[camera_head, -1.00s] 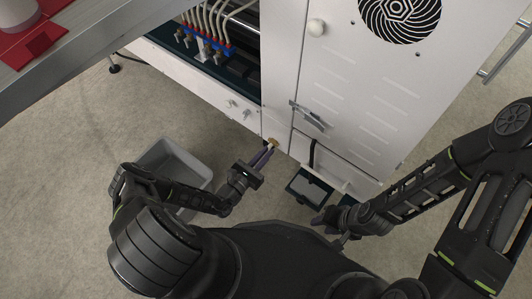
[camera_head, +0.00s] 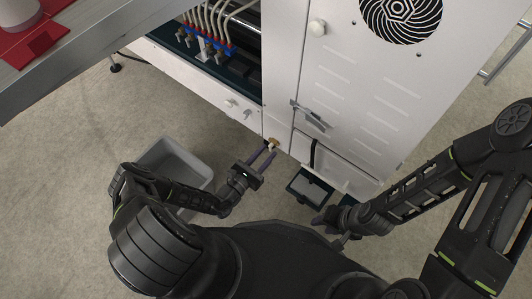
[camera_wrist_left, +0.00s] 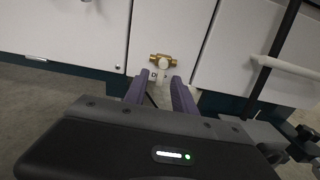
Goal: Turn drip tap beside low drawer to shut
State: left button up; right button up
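The drip tap (camera_head: 273,142) is a small brass fitting low on the front of the white machine, left of the low drawer. In the left wrist view the tap (camera_wrist_left: 163,59) shows a brass bar lying crosswise with a pale round part below its middle. My left gripper (camera_head: 265,156) is open and empty, its two purple fingers pointing at the tap from just in front. In the left wrist view the fingertips (camera_wrist_left: 160,80) stand apart below the tap. My right gripper (camera_head: 322,219) is near the dark open drawer (camera_head: 310,187); its fingers are too small to read.
A grey bin (camera_head: 178,160) stands on the floor left of my left gripper. The white machine (camera_head: 350,80) fills the back, with a latch (camera_head: 308,114) above the tap. A pale bar handle (camera_wrist_left: 288,67) juts out at right. Bare floor (camera_head: 75,190) lies far left.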

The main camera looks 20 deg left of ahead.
pick_arm(q)
jog(key=p+v, duration=0.1)
jog(key=v, duration=0.6)
jog(key=shift+s, duration=0.15)
jog(key=shift+o, duration=0.2)
dwell(1.0)
